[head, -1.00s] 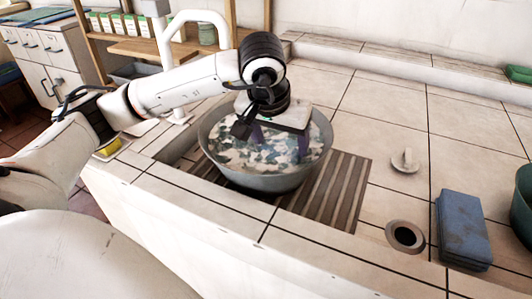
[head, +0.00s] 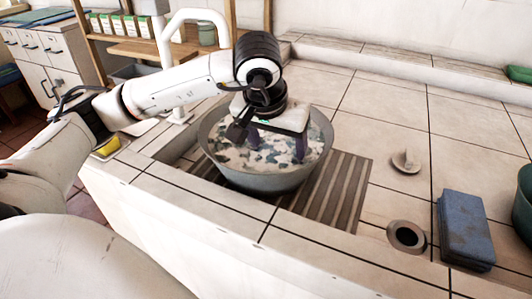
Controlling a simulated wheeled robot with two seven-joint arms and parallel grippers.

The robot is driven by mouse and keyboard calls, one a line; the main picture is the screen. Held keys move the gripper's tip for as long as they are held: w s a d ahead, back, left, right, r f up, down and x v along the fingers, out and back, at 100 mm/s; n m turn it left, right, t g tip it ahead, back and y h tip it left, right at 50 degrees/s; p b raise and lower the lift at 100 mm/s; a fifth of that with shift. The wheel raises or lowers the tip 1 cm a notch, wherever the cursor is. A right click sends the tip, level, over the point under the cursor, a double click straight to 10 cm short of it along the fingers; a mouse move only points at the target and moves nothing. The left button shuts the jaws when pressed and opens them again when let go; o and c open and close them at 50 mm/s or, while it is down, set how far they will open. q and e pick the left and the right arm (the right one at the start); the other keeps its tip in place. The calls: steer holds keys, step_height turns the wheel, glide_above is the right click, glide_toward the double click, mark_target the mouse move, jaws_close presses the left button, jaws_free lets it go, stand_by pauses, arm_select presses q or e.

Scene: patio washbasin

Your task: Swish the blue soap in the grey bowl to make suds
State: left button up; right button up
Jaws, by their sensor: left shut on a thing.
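The grey bowl (head: 268,184) stands on a slatted rack in the basin counter and holds water with patches of white suds (head: 232,152). My left gripper (head: 278,150) reaches down into the bowl from above, its fingertips at the sudsy surface. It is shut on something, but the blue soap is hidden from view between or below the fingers. My right gripper is not in view.
A blue block (head: 464,229) lies on the tiles at the right, beside a round drain hole (head: 405,236) and a small stopper (head: 405,161). A green container (head: 524,205) stands at the right edge. A white faucet (head: 190,28) rises behind my arm.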

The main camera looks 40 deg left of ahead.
mark_target(284, 143)
arm_select(q)
steer(key=shift+w+a, duration=0.2)
steer(key=shift+w, duration=0.55)
steer(key=shift+w+a, duration=0.2)
steer(key=shift+w, duration=0.5)
steer(key=shift+s+d+b, duration=0.1)
steer(key=shift+s+d, duration=0.15)
steer(key=shift+s, duration=0.7)
steer(key=shift+s+d+b, duration=0.15)
steer(key=shift+s+d, duration=0.15)
steer(key=shift+s, duration=0.7)
steer(key=shift+s+d+b, duration=0.1)
steer(key=shift+s+d, duration=0.15)
steer(key=shift+s, duration=0.7)
steer(key=shift+w+a, duration=0.25)
steer(key=shift+w, duration=0.7)
steer(key=shift+w+a, duration=0.3)
steer(key=shift+w, duration=0.7)
steer(key=shift+w+a, duration=0.25)
steer(key=shift+w, duration=0.7)
steer(key=shift+s, duration=0.25)
steer(key=shift+s+d+f+b, duration=0.1)
steer(key=shift+s+d+b, duration=0.15)
steer(key=shift+s, duration=0.45)
steer(key=shift+s+d+b, duration=0.15)
steer(key=shift+s+d, duration=0.05)
steer(key=shift+s, duration=0.45)
